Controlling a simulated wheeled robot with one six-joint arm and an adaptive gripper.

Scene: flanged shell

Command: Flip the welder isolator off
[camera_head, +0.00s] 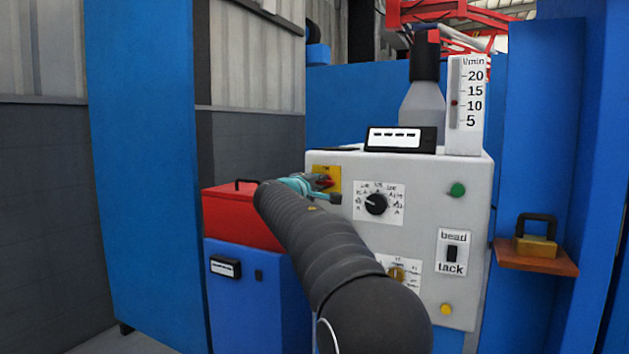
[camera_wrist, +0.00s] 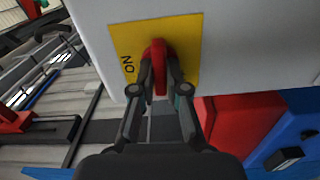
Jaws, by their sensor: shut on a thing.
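The welder isolator is a red handle on a yellow plate (camera_head: 333,172) at the upper left of the white welder front. In the wrist view the red handle (camera_wrist: 159,66) stands out from the yellow plate (camera_wrist: 187,40), with "ON" lettered near the plate's edge. My gripper (camera_head: 326,187) reaches the plate from the left in the head view. In the wrist view my gripper (camera_wrist: 160,75) has its two fingers closed on either side of the red handle. The fingers hide part of the handle and the plate's lower part.
The welder panel (camera_head: 430,195) also carries a black dial (camera_head: 376,204), a green button (camera_head: 457,189), a bead/tack switch (camera_head: 452,253) and a yellow button (camera_head: 446,309). A red toolbox (camera_head: 235,218) sits on a blue cabinet (camera_head: 250,300) to the left. A padlock (camera_head: 537,240) rests on a shelf at right.

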